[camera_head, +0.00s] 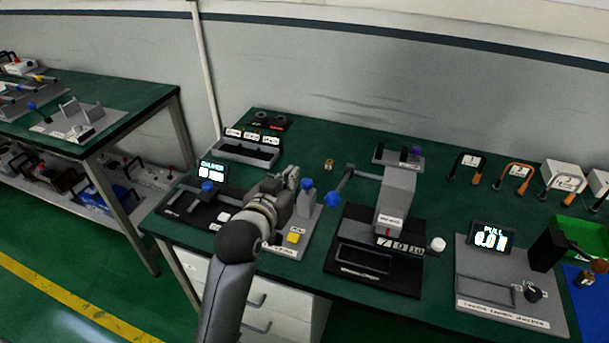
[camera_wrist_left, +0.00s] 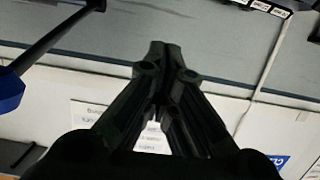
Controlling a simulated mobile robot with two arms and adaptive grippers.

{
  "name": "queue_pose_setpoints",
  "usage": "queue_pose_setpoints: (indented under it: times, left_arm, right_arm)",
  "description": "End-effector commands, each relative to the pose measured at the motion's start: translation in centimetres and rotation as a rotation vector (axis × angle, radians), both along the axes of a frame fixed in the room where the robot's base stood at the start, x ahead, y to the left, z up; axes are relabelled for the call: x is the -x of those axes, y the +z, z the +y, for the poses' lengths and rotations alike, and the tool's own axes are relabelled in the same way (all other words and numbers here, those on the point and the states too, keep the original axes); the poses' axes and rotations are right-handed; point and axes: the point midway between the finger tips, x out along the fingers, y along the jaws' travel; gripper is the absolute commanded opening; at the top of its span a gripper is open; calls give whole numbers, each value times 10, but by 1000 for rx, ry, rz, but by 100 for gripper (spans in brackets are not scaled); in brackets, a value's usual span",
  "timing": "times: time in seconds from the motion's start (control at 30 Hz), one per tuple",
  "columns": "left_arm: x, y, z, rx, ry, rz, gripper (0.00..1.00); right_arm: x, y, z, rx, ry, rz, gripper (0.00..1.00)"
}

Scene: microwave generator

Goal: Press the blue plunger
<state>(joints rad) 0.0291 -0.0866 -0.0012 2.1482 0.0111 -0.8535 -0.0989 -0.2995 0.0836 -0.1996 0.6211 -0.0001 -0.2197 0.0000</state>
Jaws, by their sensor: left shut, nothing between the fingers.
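A blue-topped grey post (camera_head: 307,185), which looks like the plunger, stands on a light grey base with a yellow button (camera_head: 293,238). My left gripper (camera_head: 292,174) is just left of the blue top in the head view. Whether they touch I cannot tell. My arm hides part of the base. In the left wrist view the fingers (camera_wrist_left: 158,48) are shut with nothing between them. A blue end on a dark bar (camera_wrist_left: 10,92) shows at the left there; I cannot tell which device it belongs to. My right gripper is not in view.
Just right stands a grey press (camera_head: 396,200) with a blue ball lever (camera_head: 332,199). At left is a black device with a blue knob (camera_head: 207,187).

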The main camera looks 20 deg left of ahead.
Motion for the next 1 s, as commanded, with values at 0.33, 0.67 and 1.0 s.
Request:
queue_pose_setpoints:
  times: [0.33,0.67,1.0]
  left_arm:
    - [-41,-8,-2,1,-1,0,0]
    - [-85,-20,-3,1,0,1,0]
    - [-94,-56,-3,0,-1,2,0]
  right_arm:
    - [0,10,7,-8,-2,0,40]
    - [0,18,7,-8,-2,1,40]
    - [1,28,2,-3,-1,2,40]
